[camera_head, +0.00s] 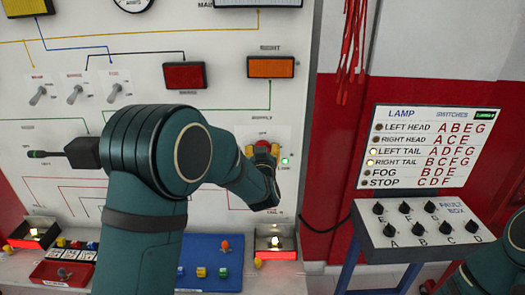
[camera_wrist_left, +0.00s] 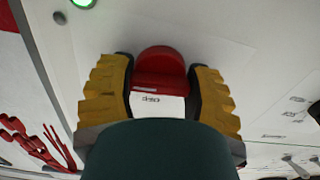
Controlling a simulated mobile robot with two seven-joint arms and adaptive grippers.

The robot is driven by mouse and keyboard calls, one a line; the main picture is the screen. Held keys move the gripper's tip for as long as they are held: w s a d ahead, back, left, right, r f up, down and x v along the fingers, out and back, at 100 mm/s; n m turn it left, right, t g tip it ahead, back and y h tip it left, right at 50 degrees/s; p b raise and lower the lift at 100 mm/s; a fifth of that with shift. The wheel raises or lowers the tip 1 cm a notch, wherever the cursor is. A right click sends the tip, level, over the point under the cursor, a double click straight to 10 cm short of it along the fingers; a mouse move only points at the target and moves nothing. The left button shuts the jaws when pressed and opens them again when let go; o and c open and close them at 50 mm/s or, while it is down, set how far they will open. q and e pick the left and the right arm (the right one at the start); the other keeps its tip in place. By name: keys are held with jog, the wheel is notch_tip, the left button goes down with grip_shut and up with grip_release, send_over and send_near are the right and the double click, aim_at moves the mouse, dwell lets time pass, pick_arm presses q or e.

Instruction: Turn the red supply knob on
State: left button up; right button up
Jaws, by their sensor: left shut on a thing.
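The red supply knob (camera_head: 263,146) is on the white panel, right of centre in the head view, mostly hidden by my left gripper (camera_head: 262,153). In the left wrist view the red knob (camera_wrist_left: 160,62) sits between the yellow fingers of my left gripper (camera_wrist_left: 160,74), which is shut on it from both sides. A small white label with dark lettering, upside down here, shows just below the knob. A green lamp (camera_head: 285,161) beside the knob is lit. My right gripper is not in view; only part of my right arm shows at the lower right corner.
A lamp board (camera_head: 420,147) and a fault box (camera_head: 420,229) with several black knobs stand at the right. Red cables (camera_head: 352,45) hang by the panel edge. Toggle switches (camera_head: 74,94) are at the upper left. A blue tray (camera_head: 215,250) with small parts lies below.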

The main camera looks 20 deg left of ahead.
pick_arm(q)
jog(key=shift+m, duration=0.6)
jog(key=o, duration=1.2)
jog(key=v, duration=1.2)
